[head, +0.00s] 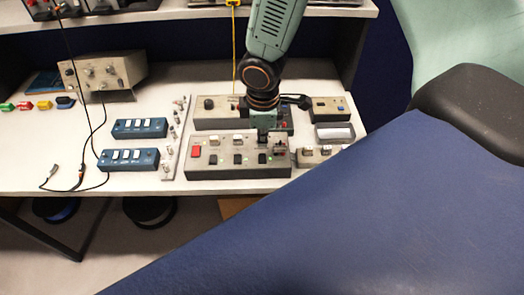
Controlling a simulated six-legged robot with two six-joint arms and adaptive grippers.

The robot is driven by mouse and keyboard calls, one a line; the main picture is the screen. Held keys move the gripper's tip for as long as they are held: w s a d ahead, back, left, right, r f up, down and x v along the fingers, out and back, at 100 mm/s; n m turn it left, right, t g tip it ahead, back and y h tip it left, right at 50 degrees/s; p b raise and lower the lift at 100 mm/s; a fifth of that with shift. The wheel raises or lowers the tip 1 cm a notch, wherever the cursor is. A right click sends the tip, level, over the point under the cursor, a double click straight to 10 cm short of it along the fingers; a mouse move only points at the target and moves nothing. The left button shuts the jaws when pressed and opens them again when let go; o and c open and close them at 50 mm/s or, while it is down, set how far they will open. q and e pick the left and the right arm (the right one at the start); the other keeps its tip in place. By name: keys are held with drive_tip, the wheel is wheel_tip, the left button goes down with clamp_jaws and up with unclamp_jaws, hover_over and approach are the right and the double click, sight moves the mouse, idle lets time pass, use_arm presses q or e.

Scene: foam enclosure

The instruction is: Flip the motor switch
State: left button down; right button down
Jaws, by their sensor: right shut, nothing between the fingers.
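A grey control box (224,172) lies near the front edge of the white bench. It has a red rocker switch (196,152) at its left, white switches along the back and black switches along the front. Small green lights show beside some of them. The labels are too small to read, so I cannot tell which switch is the motor one. My right gripper (263,138) points down over the right half of this box, with its fingers shut and empty. The fingertips hide part of the panel, and I cannot tell whether they touch a switch. My left gripper is not in view.
A second grey box (211,117) stands behind, partly hidden by my arm. Two blue switch boxes (139,128) (130,159) lie left. A smaller grey box (329,106) stands back right. A beige instrument (102,73) and loose cables (78,180) are farther left. The lower right is blocked close up.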

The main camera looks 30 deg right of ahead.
sight(262, 155)
drive_tip(key=f, duration=0.3)
drive_tip(key=f+b, duration=0.1)
drive_tip(key=f, duration=0.1)
drive_tip(key=shift+w+d+f, duration=0.1)
drive_tip(key=shift+w+d, duration=0.2)
drive_tip(key=shift+d, duration=0.05)
drive_tip(key=shift+f, duration=0.1)
drive_tip(key=shift+a, duration=0.15)
